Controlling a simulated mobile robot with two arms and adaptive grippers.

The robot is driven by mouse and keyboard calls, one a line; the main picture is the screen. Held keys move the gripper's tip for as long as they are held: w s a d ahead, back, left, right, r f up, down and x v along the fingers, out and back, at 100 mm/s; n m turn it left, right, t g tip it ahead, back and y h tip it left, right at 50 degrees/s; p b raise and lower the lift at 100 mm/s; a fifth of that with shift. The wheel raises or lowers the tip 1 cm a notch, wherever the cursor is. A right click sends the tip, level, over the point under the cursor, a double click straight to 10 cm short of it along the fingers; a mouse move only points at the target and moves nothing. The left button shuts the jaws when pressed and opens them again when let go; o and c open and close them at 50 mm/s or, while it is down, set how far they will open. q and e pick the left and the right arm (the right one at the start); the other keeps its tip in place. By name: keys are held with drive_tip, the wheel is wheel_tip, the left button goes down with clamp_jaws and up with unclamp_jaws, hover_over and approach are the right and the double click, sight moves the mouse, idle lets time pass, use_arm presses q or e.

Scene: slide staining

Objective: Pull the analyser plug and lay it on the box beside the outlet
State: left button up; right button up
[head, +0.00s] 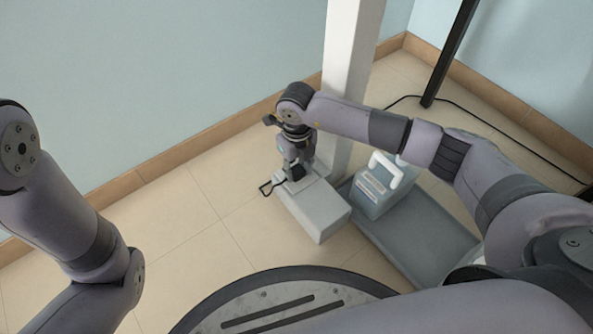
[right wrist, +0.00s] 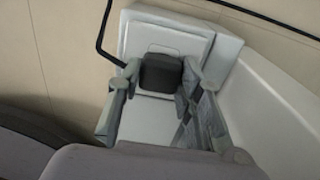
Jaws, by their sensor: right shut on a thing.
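The dark plug (right wrist: 160,72) sits between the two fingers of my right gripper (head: 295,172), which is shut on it. A black cable (right wrist: 104,32) loops out to the left of the plug; it also shows in the head view (head: 266,188). The plug is right over a pale panel (right wrist: 138,38) with a square outline; I cannot tell whether it is seated in the outlet or clear of it. The light grey box (head: 318,212) lies on the floor under and in front of my right gripper. My left gripper is out of view; only its arm shows.
A white post (head: 345,70) stands close behind my right gripper. A blue-grey case (head: 375,190) with a white handle stands on a grey tray (head: 440,238) to the right. A black cable (head: 500,135) runs along the floor at right. Floor left of the box is clear.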

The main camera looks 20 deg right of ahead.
sight(297, 169)
clamp_jaws()
drive_tip(key=shift+r+p, duration=2.7)
drive_tip(key=shift+r, duration=0.35)
